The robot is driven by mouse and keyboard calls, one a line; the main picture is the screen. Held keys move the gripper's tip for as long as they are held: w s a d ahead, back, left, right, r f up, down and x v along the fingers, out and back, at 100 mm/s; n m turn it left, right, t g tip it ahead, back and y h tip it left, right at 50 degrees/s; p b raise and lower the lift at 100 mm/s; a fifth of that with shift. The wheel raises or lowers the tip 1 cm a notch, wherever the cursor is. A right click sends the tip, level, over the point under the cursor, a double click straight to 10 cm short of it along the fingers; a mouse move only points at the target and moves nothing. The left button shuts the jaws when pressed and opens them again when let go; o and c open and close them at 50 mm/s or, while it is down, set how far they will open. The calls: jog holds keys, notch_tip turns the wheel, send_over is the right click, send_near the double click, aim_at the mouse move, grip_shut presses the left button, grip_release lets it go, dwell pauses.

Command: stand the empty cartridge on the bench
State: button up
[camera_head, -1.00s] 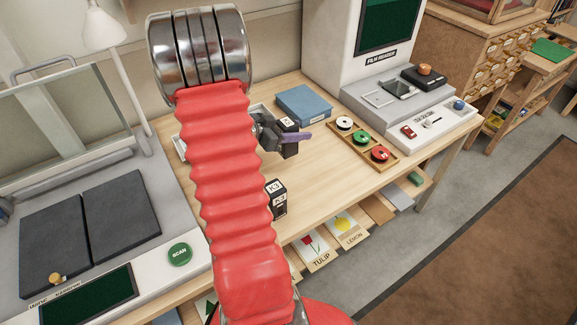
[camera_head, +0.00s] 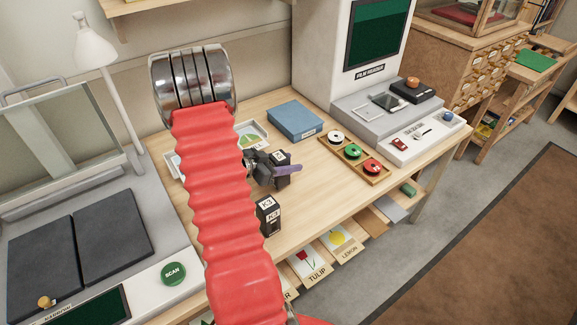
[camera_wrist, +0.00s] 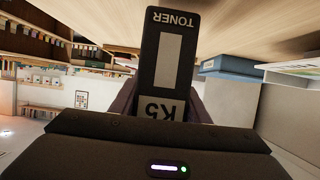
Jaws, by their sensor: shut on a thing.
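A black toner cartridge with a white K5 label (camera_wrist: 172,75) fills the middle of the wrist view, upside down in the picture. My gripper (camera_head: 275,169) is shut on it above the middle of the bench (camera_head: 225,235). In the head view the held cartridge (camera_head: 281,157) shows only its labelled end, with a purple-grey finger across it. Its far end is close to the wood in the wrist view; I cannot tell if it touches. A second black cartridge, labelled K3 (camera_head: 268,215), stands on the bench nearer the front edge.
A blue box (camera_head: 295,121) lies behind my gripper. A wooden tray of reels (camera_head: 354,151) is to the right, beside the film reader (camera_head: 345,75). A pale tray (camera_head: 252,133) sits behind the arm. A scanner with a green button (camera_head: 174,273) is at left.

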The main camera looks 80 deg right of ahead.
jog(key=shift+f, duration=1)
jog(key=shift+f, duration=0.1)
jog(key=o, duration=1.3)
jog(key=shift+w+a+r, duration=0.3)
jog(key=shift+w, duration=0.1)
jog(key=v, duration=1.1)
